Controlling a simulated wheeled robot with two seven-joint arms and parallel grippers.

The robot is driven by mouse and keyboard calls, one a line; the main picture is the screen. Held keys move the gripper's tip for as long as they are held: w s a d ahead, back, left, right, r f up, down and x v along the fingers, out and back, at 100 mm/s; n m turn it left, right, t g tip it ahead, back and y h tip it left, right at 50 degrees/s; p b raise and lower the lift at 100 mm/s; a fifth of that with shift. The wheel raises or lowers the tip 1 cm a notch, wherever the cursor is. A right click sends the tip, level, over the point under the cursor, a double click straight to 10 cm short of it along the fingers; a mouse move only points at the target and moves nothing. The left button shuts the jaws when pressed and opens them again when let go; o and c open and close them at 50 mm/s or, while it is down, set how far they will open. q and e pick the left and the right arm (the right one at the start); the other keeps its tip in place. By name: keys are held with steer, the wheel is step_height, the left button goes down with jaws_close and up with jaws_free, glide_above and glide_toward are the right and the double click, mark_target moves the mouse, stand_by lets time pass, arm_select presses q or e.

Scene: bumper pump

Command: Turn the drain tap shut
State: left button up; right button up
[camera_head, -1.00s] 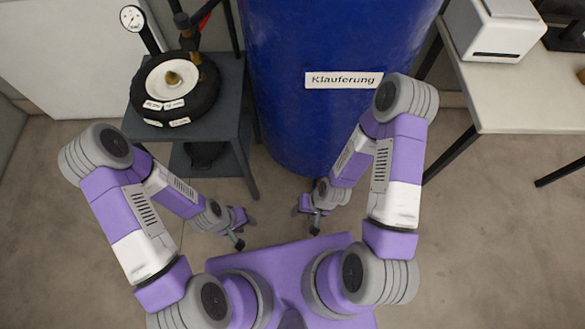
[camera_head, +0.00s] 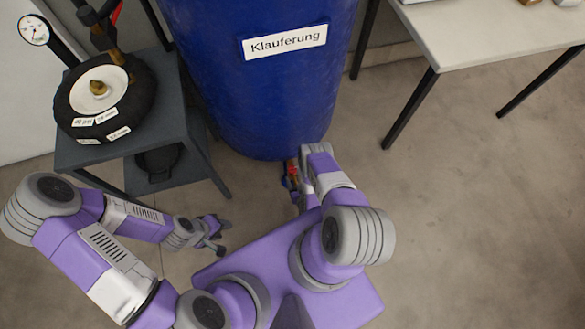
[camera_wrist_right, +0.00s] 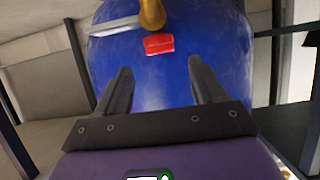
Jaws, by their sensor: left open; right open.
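The blue barrel (camera_head: 265,90) stands upright with a label reading "Klauferung" (camera_head: 285,41). Low on its front is the drain tap, whose red part (camera_head: 291,172) shows in the head view. In the right wrist view I see the tap's brass body (camera_wrist_right: 153,14), a red handle piece (camera_wrist_right: 158,44) and a pale grey bar (camera_wrist_right: 112,26) reaching left. My right gripper (camera_wrist_right: 161,72) is open and empty; its fingers point at the barrel, with the red piece ahead of and between them, apart from both. My left gripper (camera_head: 219,233) is open and empty, away from the barrel.
A dark stand (camera_head: 90,152) at the left carries a wheel (camera_head: 78,105) beside a pump with a round gauge (camera_head: 33,29). A light table (camera_head: 470,35) stands at the upper right. The floor at the right is clear.

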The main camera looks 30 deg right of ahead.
mark_target(293, 169)
steer(key=b+x, duration=0.3)
steer(key=x, duration=0.3)
steer(key=shift+w+f, duration=0.15)
steer(key=shift+w, duration=0.1)
steer(key=shift+w+d+f, duration=0.15)
steer(key=shift+w, duration=0.3)
steer(key=c, duration=1)
